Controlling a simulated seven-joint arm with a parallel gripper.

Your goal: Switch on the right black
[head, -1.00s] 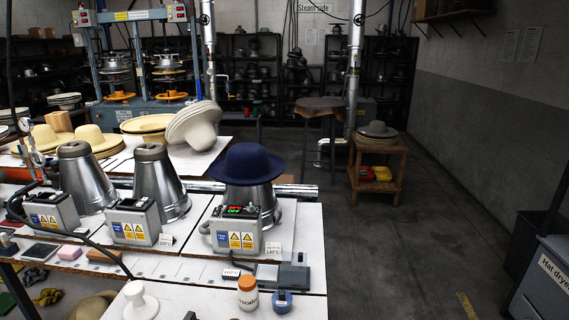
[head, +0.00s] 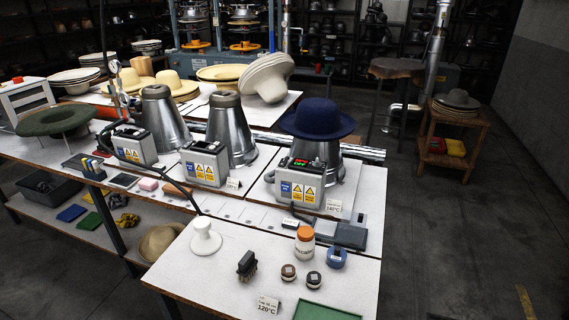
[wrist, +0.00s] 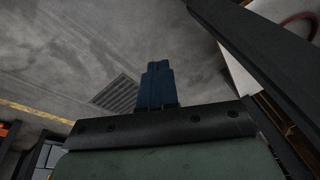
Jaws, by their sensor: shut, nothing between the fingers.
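Three metal hat blocks stand in a row on the table, each with a grey control box in front. The right block (head: 326,172) carries a dark blue felt hat (head: 316,117). Its control box (head: 284,190) shows a lit red and green display (head: 302,163) on top. The middle block (head: 229,137) and left block (head: 162,121) are bare, with their boxes (head: 204,165) and (head: 134,147) in front. My gripper (wrist: 157,68) shows only in the wrist view, its dark blue fingers together and empty above the concrete floor.
Hats stand behind the blocks. A stool (head: 451,133) stands right; floor between is clear.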

